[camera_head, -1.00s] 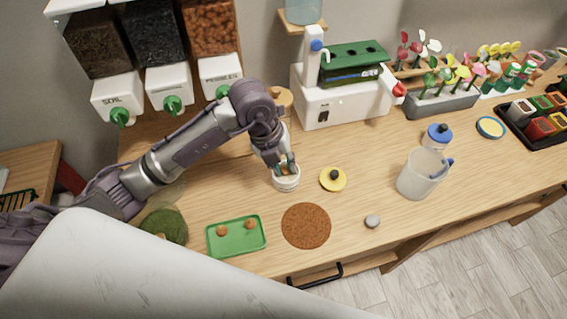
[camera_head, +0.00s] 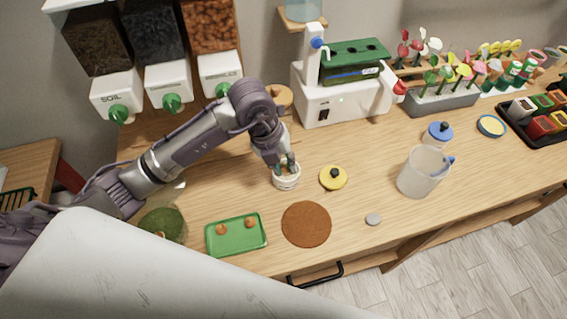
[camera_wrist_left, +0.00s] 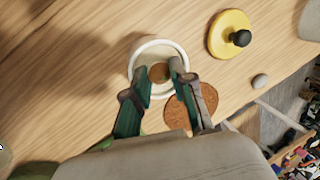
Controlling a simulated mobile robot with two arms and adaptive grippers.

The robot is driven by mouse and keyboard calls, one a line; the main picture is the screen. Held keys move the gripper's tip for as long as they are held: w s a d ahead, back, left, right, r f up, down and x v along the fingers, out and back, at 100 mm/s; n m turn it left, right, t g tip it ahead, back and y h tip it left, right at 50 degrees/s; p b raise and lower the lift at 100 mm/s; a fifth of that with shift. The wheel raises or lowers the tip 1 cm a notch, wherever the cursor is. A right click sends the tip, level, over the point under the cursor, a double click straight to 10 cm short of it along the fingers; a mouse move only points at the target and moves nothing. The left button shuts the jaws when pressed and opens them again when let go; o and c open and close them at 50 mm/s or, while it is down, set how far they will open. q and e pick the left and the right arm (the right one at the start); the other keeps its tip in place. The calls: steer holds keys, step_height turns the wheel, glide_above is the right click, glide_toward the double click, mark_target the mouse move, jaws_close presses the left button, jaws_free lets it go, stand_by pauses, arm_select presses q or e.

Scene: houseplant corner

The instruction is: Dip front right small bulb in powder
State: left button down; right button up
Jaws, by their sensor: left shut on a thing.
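My left gripper (camera_head: 287,165) points down at the mouth of a small white open jar (camera_head: 286,183). In the left wrist view its green-lined fingertips (camera_wrist_left: 159,76) reach inside the rim of the jar (camera_wrist_left: 141,50). They are shut on a small brown bulb (camera_wrist_left: 160,72), which shows between them inside the jar's mouth. Whether the bulb touches the powder cannot be told. Two more small brown bulbs (camera_head: 221,231) (camera_head: 250,223) lie on the green tray (camera_head: 236,247). My right gripper is not in view.
A yellow lid with a black knob (camera_head: 333,182) lies right of the jar. A round brown mat (camera_head: 306,224) and a grey pebble (camera_head: 373,219) lie in front. A clear pitcher (camera_head: 420,175) stands farther right. Dispensers (camera_head: 168,85) stand behind my arm.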

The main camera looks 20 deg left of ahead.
mark_target(284, 168)
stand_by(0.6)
arm_select(q)
steer(key=shift+r+p, duration=2.65)
steer(key=shift+r, duration=0.85)
